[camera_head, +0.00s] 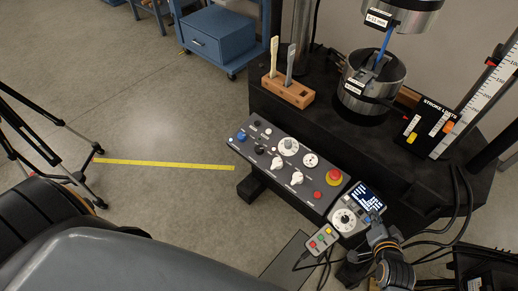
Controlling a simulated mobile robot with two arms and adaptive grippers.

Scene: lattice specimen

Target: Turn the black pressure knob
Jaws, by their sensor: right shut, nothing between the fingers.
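A sloped dark control panel (262,167) sits at the front of the test machine. Small black knobs or buttons, one of them (259,149), sit near its left end; the labels are too small to read, so I cannot tell which is the pressure knob. The panel also has white knobs (297,178), a blue button (241,135) and a red emergency stop (335,177). My right gripper (375,218) is shut and empty beside the small display unit (367,197), to the right of the panel. My left gripper is not in view.
A pendant with coloured buttons (321,239) hangs below the display unit, with cables nearby. A wooden block (288,92) holding two tools stands behind the panel. The cylindrical grips (372,86) and a stroke-limits scale (440,122) stand at right.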

